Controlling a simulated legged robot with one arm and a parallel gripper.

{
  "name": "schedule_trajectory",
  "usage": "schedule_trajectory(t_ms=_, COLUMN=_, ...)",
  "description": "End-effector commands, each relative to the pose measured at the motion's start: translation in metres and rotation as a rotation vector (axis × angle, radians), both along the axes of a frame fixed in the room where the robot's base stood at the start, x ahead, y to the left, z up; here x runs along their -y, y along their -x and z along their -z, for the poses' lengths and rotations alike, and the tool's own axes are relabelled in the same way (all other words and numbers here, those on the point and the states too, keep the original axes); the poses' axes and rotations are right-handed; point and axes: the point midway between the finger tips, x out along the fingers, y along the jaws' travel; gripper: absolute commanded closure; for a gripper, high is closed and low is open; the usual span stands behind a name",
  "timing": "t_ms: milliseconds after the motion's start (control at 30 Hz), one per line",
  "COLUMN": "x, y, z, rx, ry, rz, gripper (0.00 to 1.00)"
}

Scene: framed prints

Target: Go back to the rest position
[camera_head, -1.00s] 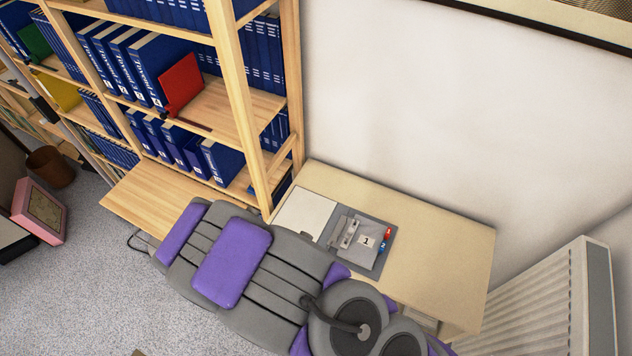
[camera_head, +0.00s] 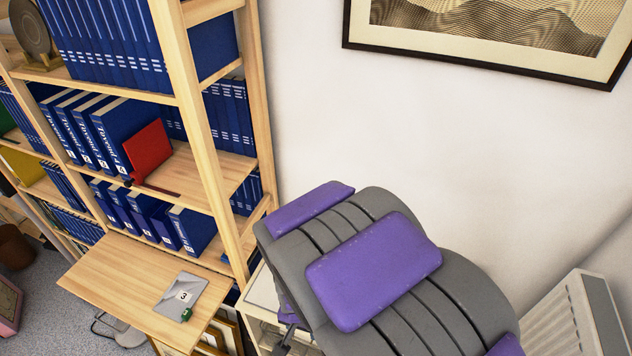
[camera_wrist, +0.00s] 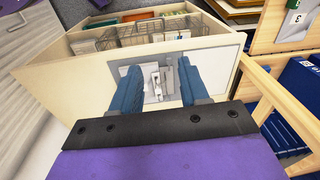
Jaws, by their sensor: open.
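My gripper (camera_wrist: 160,68) shows in the wrist view with its two blue fingers apart and nothing between them. Beyond the fingers is a pale desk (camera_wrist: 85,78) with a grey mat (camera_wrist: 207,74) on it. A white piece with metal fittings (camera_wrist: 153,82) lies on the mat and shows between the fingers. The gap between the fingertips and the desk is hard to judge. In the head view my arm, grey with purple pads, fills the lower right. It hides most of the desk, and my gripper is out of that view.
A wooden bookcase (camera_head: 215,140) with blue binders and a red book (camera_head: 148,150) stands at left. Its low shelf (camera_head: 110,275) juts out, holding a grey plate marked 3 (camera_head: 180,297). A framed print (camera_head: 490,40) hangs on the wall; a radiator (camera_head: 575,320) is at lower right.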

Motion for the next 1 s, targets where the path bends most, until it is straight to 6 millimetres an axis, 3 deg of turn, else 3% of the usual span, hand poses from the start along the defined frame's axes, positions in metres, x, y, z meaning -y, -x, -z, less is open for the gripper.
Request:
schedule_trajectory(t_ms=267, x=0.050, y=0.030, z=-0.050, rx=-0.084, ry=-0.050, rz=-0.115, gripper=0.55)
schedule_trajectory(t_ms=500, x=0.106, y=0.078, z=-0.085, rx=-0.142, ry=-0.034, rz=-0.212, gripper=0.55)
schedule_trajectory(t_ms=800, x=0.159, y=0.140, z=-0.108, rx=-0.210, ry=0.022, rz=-0.276, gripper=0.55)
schedule_trajectory(t_ms=1000, x=0.169, y=0.153, z=-0.113, rx=-0.227, ry=0.036, rz=-0.285, gripper=0.55)
